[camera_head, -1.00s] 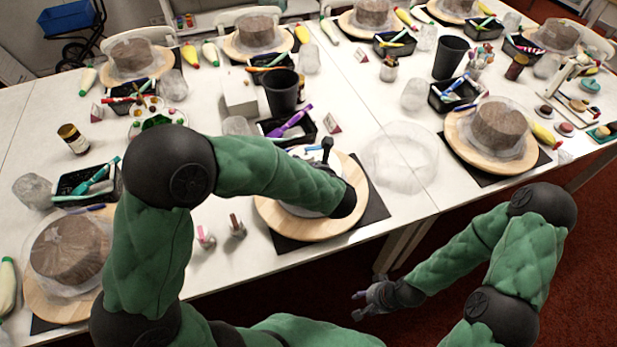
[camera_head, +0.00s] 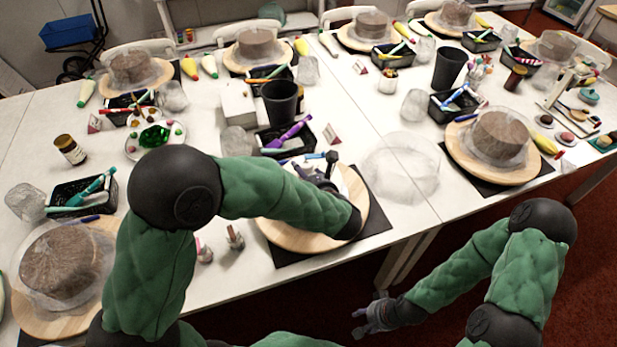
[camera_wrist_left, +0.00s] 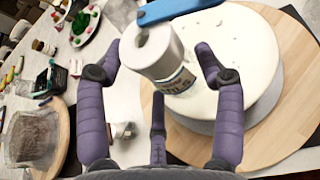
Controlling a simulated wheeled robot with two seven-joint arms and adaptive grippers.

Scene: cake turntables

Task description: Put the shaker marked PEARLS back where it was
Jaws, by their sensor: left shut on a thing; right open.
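My left gripper (camera_head: 322,178) is over the turntable at the near middle of the table. I cannot read the label for certain. The shaker is tilted in the picture, in front of a white cake (camera_wrist_left: 235,50) on a round wooden board (camera_wrist_left: 285,125). In the head view my forearm hides much of the cake, and the shaker is not clear. My right gripper (camera_head: 375,318) is open and empty, below the table's front edge.
Two small shakers or pots (camera_head: 235,237) (camera_head: 204,250) stand left of the turntable's dark mat (camera_head: 375,215). A black tray (camera_head: 302,138) with a purple tool and a black cup (camera_head: 280,102) stand behind. A clear cover (camera_head: 402,168) is to the right.

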